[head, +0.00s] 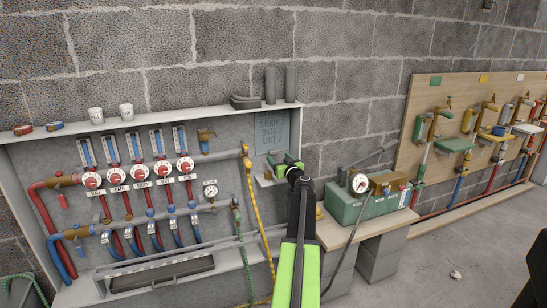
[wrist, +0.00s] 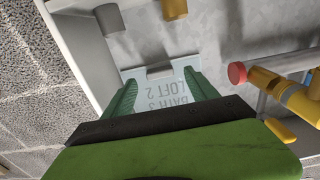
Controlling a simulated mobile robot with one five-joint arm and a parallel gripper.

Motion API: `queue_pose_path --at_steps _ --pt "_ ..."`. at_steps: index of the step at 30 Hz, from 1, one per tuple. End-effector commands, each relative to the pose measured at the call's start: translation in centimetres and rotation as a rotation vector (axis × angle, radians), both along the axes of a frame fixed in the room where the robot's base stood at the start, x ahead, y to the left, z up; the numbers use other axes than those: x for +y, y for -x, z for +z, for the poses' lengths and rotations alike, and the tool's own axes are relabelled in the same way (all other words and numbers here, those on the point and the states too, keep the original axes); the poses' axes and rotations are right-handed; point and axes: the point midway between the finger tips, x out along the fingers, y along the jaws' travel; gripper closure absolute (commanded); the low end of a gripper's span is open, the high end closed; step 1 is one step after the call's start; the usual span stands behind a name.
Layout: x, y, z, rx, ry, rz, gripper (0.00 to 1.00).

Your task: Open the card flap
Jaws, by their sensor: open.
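The card flap (head: 272,131) is a pale grey-green panel with printed lines, set upright in the right end of the wall cabinet in the head view. In the wrist view the card flap (wrist: 150,92) shows upside-down lettering, "BATH 3" and "LOFT 2". My gripper (head: 287,166) is just below and right of the flap in the head view. In the wrist view my gripper (wrist: 160,78) is open, its two green fingers spread on either side of the card, with nothing between them. I cannot tell whether they touch it.
A yellow valve with a red cap (wrist: 237,73) is close to the right of my fingers. The cabinet's side wall (wrist: 82,45) is close on the left. A green pump box (head: 365,205) with a gauge stands on a bench at right.

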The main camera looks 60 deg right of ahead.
Motion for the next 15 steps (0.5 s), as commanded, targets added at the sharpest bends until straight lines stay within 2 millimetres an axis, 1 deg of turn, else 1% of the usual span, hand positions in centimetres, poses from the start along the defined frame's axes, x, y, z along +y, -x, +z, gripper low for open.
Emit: queue_pose_path --at_steps 1,6,10,15 --pt "-1.0 -1.1 0.0 0.000 0.000 0.000 0.33" --pt "-2.4 -3.1 0.0 0.000 0.000 0.000 0.33" --pt "-2.8 -3.6 0.0 0.000 0.000 -0.001 0.33" --pt "-2.8 -3.7 0.0 0.000 0.000 -0.001 0.33"
